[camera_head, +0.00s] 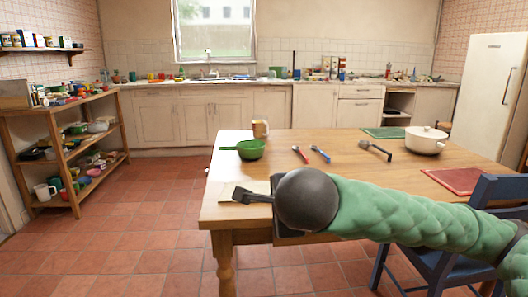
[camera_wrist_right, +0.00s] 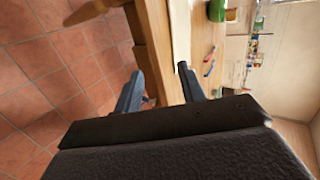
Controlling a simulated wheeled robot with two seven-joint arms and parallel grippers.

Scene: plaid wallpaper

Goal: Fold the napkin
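The napkin (camera_head: 260,186) is a flat cream cloth on the near left corner of the wooden table. My right arm and gripper partly cover it. In the right wrist view the napkin (camera_wrist_right: 181,32) shows as a pale strip along the table edge. My right gripper (camera_head: 238,194) is level with the napkin at that corner, its fingers pointing left. In the right wrist view its two fingers (camera_wrist_right: 160,72) are apart, with the table edge and napkin edge seen between them. I cannot tell whether either finger touches the cloth. My left gripper is not in view.
The table (camera_head: 310,180) carries a green bowl (camera_head: 250,149), a mug (camera_head: 260,129), red and blue utensils (camera_head: 320,153), a dark utensil (camera_head: 375,150), a white pot (camera_head: 425,140) and a red mat (camera_head: 459,180). A blue chair (camera_head: 495,190) stands at the right. The table middle is mostly clear.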

